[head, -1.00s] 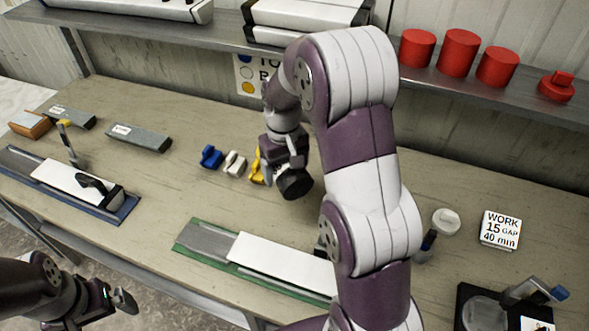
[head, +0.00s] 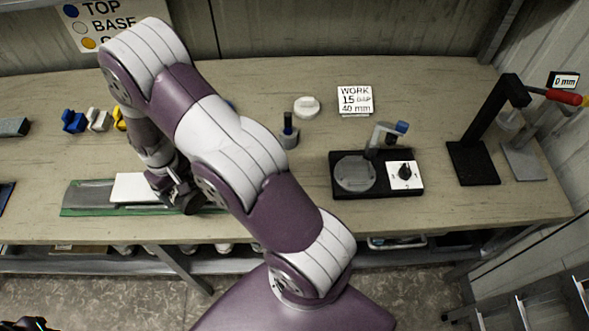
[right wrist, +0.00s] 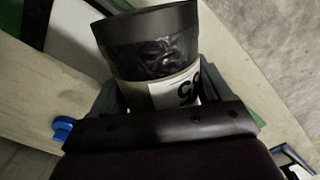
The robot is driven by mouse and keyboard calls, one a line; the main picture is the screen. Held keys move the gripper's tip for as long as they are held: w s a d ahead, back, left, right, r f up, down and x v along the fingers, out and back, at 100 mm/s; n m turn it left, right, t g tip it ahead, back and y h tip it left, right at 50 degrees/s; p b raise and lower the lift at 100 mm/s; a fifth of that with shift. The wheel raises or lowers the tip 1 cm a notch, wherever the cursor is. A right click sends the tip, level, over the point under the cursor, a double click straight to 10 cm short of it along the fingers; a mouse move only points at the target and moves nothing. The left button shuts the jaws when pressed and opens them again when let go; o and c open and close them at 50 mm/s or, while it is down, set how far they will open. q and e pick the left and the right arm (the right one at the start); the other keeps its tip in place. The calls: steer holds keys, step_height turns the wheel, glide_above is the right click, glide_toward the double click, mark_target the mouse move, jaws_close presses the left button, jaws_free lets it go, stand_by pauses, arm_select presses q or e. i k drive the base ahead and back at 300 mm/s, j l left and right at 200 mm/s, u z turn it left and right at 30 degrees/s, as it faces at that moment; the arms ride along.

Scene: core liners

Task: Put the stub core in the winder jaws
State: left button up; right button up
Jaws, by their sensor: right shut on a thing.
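My right gripper (right wrist: 165,98) is shut on a short dark cylinder (right wrist: 155,40), which I take to be the stub core. It has a glossy black section and a white band with black digits. In the head view my right gripper (head: 175,188) holds this dark core (head: 190,203) over or beside the green-based rail (head: 73,197); its height is unclear. I cannot tell for sure which fixture has the winder jaws. A black unit (head: 335,187) has a round grey plate, a dial and a blue-tipped arm. My left gripper (head: 38,323) is barely in view at the bottom left.
A black stand (head: 478,150) with a red-handled tool is at the right. Blue (head: 73,121), white (head: 98,119) and yellow (head: 119,117) clips sit at left. Bare table lies around the black unit.

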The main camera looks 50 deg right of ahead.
mark_target(355, 173)
steer(key=k+z, duration=0.15)
steer(key=z, duration=0.3)
steer(key=k+l+z, duration=0.1)
steer(key=z, duration=0.3)
steer(key=k+l+z, duration=0.1)
steer(key=z, duration=1.3)
